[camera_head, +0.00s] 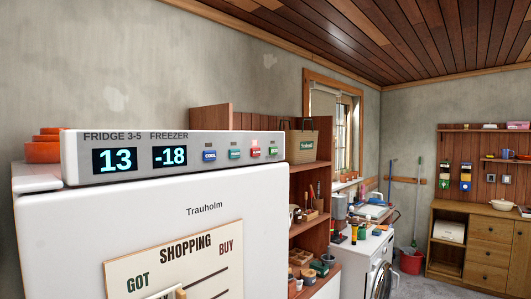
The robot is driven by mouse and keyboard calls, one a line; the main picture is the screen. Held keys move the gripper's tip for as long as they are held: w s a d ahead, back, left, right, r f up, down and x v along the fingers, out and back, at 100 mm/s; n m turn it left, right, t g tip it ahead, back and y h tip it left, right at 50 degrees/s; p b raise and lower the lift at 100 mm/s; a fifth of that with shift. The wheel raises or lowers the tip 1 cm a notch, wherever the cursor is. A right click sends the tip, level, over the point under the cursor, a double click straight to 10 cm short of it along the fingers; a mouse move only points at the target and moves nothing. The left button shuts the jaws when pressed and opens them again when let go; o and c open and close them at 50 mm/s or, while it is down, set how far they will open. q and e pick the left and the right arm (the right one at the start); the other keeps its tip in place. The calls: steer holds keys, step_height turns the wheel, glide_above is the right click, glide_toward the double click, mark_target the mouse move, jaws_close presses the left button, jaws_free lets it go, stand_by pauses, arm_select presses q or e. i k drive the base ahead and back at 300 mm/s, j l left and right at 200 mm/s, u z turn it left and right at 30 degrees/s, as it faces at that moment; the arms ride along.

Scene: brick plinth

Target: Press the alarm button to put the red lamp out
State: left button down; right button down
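A white fridge (235,240) stands close in front at the left, marked "Trauholm". Its grey control panel (125,140) runs along the top edge. The fridge display (115,160) reads 13 under "FRIDGE 3-5", and the freezer display (170,156) reads -18. To their right sit a blue button (209,155), a teal button (235,154), a red button (256,152) and a green button (273,151). The blue one seems to read "COOL"; the other labels are too small to read. I cannot make out a separate red lamp or its state. Neither gripper is in view.
A shopping board (205,262) is on the fridge door. Orange items (42,150) sit on the fridge top. Behind at the right are a wooden shelf (310,225) with small goods, a washing machine (380,275), a red bucket (411,262) and a wooden cabinet (490,250). Some floor shows there.

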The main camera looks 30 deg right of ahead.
mark_target(254, 152)
steer(key=l+u, duration=0.15)
steer(key=l, duration=0.3)
steer(key=k+l+u, duration=0.15)
steer(key=l, duration=0.3)
steer(key=k+l+u, duration=0.1)
steer(key=l, duration=0.3)
